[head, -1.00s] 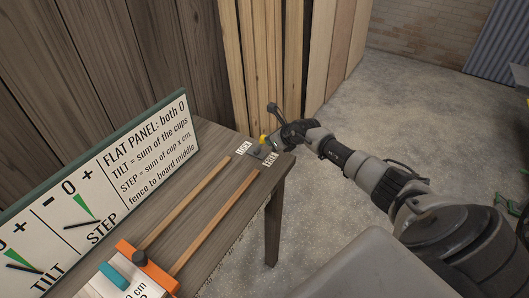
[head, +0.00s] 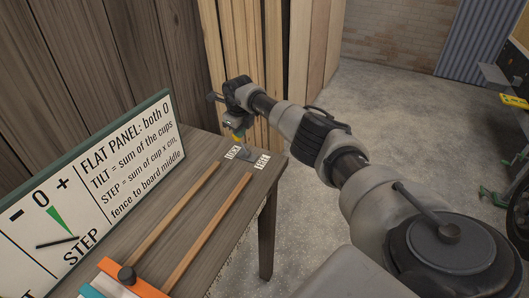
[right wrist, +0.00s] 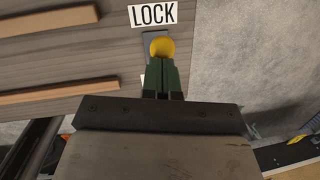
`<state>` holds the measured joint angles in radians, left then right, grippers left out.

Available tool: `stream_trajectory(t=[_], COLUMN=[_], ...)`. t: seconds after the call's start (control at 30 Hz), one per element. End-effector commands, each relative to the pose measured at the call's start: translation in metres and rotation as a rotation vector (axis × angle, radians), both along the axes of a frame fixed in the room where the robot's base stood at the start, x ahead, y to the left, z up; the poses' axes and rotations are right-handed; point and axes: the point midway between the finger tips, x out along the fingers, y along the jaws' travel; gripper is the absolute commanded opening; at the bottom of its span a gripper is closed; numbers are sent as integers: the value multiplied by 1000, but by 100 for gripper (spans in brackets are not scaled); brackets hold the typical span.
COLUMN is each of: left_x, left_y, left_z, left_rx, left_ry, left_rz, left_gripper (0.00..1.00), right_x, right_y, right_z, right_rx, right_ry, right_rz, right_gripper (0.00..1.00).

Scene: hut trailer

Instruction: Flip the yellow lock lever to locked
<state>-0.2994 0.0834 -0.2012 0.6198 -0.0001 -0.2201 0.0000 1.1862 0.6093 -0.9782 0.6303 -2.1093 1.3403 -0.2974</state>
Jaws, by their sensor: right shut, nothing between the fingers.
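The yellow knob of the lock lever (head: 237,137) shows at the far end of the wooden bench, beside the white LOCK label (head: 231,152). In the right wrist view the yellow knob (right wrist: 162,46) lies close to the LOCK label (right wrist: 153,14), over a grey plate, so the lever leans to the LOCK side. My right gripper (head: 236,128) is over the lever, pointing down. Its dark green fingers (right wrist: 162,72) are shut and empty, right by the knob; I cannot tell whether they touch it. The lever's shaft is mostly hidden. My left gripper is out of view.
A second white label (head: 262,161) lies at the bench corner. A sign board (head: 110,165) stands at the left. Timber boards (head: 272,60) lean behind. Concrete floor is open to the right.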

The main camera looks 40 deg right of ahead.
Motion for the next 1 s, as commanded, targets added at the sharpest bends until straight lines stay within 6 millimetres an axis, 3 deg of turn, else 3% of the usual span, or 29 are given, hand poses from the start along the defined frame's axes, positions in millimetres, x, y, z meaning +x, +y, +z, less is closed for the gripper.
stream_trajectory(t=[0.2,0.73,1.0], left_x=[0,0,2], left_y=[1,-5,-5], left_z=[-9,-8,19], left_rx=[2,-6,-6], left_ry=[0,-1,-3], left_rz=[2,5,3], left_gripper=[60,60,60], right_x=[3,3,-3], right_y=[1,2,-8], right_z=[-1,1,29], right_rx=[2,3,1], right_ry=[-3,-5,-5], right_rz=[0,1,3], right_gripper=[0,0,0])
